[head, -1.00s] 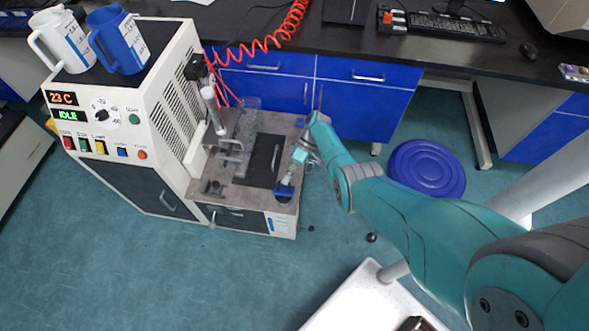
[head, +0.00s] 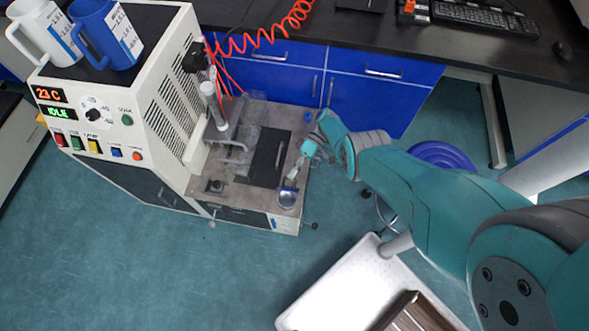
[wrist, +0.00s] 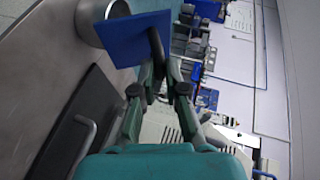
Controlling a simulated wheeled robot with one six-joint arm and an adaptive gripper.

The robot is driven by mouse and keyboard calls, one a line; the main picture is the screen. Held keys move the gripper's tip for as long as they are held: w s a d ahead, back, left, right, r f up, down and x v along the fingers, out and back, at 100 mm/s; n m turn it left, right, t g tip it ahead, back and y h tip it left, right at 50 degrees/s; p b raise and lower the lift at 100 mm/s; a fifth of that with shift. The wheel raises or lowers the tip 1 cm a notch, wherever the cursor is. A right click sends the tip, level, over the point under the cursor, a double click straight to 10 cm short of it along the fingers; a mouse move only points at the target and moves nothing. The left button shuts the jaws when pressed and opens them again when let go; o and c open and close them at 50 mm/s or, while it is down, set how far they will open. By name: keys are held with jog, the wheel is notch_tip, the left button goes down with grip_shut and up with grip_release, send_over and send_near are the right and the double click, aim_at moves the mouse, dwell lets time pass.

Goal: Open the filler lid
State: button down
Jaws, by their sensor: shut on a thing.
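The filler lid (wrist: 135,38) is a flat blue plate with a dark loop handle (wrist: 157,45). In the wrist view it stands tilted up beside a round metal filler neck (wrist: 92,18). My gripper (wrist: 158,72) is shut on the lid's handle. In the head view my gripper (head: 291,178) is at the front right corner of the machine's grey top plate, just behind the round filler opening (head: 287,198). The opening's round metal inside shows there. The lid is mostly edge-on and hard to make out in that view.
The white machine (head: 150,95) carries a white jug (head: 45,32) and a blue jug (head: 105,35). A black panel (head: 267,157) with a handle lies left of my gripper. A red coiled hose (head: 270,45) hangs behind. Floor in front is clear; a white tray (head: 335,285) is nearer me.

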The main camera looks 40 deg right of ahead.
dwell(0.3)
jog(key=c, duration=1.2)
grip_release()
